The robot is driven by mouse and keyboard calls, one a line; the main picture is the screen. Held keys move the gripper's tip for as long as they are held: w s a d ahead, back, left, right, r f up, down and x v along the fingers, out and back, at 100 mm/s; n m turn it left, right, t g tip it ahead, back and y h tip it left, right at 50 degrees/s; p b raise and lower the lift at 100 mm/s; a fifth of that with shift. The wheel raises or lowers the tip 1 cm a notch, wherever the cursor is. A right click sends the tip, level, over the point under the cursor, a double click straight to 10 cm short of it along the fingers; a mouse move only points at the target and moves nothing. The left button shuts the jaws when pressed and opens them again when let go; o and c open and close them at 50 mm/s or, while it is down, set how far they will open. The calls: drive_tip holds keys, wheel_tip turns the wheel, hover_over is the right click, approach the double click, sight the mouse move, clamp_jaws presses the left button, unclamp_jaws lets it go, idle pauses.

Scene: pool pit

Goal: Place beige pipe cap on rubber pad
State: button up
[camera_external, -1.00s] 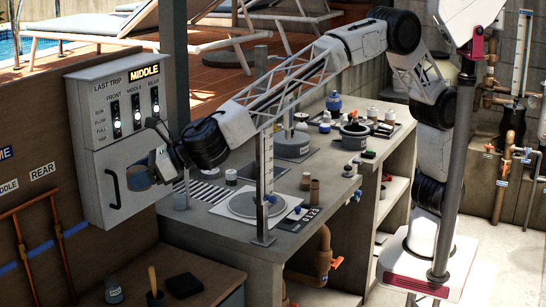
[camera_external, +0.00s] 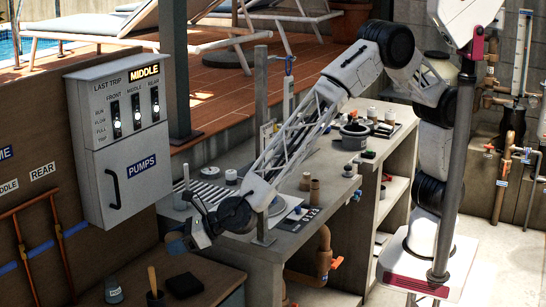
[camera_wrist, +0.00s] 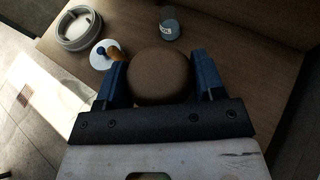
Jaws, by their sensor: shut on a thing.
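The pipe cap (camera_wrist: 160,76) shows in the wrist view as a round brown disc between the blue fingers. My gripper (camera_wrist: 158,82) is shut on it, with a finger on each side. In the external view my gripper (camera_external: 176,244) hangs above the low wooden bench at the lower left, and the cap is hard to make out there. I cannot make out the pad in the wrist view; the cap and gripper cover part of the bench.
The pump control box (camera_external: 121,140) hangs on the wall behind. The grey counter (camera_external: 262,240) rises to the right of the bench.

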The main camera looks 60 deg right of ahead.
drive_tip(key=m+t+h, duration=0.1)
drive_tip(key=m+h, duration=0.1)
hover_over(184, 282)
wheel_tip(184, 282, down, 7)
drive_tip(key=shift+r, duration=0.2)
drive_tip(key=shift+f, duration=1.95)
drive_tip(key=shift+f, duration=0.1)
drive_tip(key=shift+f, duration=1.9)
drive_tip(key=shift+f, duration=0.2)
drive_tip(key=o, duration=0.9)
drive_tip(key=shift+r, duration=0.2)
